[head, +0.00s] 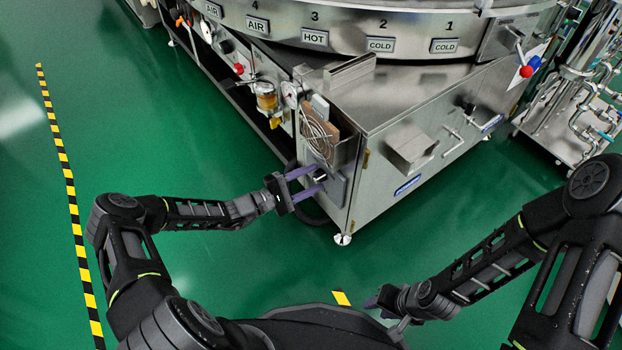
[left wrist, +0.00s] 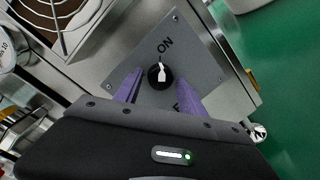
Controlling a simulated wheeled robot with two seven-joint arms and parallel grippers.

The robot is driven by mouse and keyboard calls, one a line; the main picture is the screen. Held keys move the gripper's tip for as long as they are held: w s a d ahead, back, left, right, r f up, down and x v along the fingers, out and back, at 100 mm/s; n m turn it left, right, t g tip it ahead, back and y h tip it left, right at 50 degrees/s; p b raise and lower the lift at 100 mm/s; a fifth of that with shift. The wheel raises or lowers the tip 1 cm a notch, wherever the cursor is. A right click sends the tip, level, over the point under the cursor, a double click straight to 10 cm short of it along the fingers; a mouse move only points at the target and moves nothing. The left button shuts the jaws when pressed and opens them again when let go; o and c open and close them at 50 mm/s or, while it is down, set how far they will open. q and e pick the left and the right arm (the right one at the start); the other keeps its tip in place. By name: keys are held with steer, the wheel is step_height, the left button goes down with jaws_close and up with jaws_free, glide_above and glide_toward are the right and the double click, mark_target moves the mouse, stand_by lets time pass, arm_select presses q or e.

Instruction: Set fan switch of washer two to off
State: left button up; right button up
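The fan switch (left wrist: 160,75) is a round black knob with a white pointer on a grey plate (left wrist: 205,75) of the washer. The narrow end of the pointer faces the ON label; the lower label is mostly hidden, with only part of a letter showing. In the head view, the switch plate (head: 338,187) is on the end of the steel cabinet. My left gripper (head: 318,179) is open, its purple fingers on either side of the knob; contact cannot be made out. My right gripper (head: 374,302) is low near my base, away from the washer, its opening unclear.
A fan grille (head: 318,131) sits just above the switch plate. Gauges and a filter bowl (head: 266,97) are to its left on the washer (head: 400,100). Green floor (head: 150,110) is clear to the left, with a striped line (head: 72,200). A piped skid (head: 580,100) stands at right.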

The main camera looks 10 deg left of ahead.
arm_select(q)
jaws_close()
steer(key=shift+n, duration=0.4)
steer(key=n+t, duration=0.1)
steer(key=n, duration=0.5)
steer(key=n+b, duration=0.1)
steer(key=n, duration=0.5)
steer(key=n+t, duration=0.1)
steer(key=n, duration=0.5)
steer(key=shift+s+d+f+t+y, duration=0.2)
steer(key=shift+s+f+t+y, duration=0.1)
steer(key=shift+y, duration=0.1)
steer(key=shift+w+r+n, duration=0.1)
steer(key=shift+n, duration=0.3)
steer(key=shift+o, duration=1.2)
jaws_free()
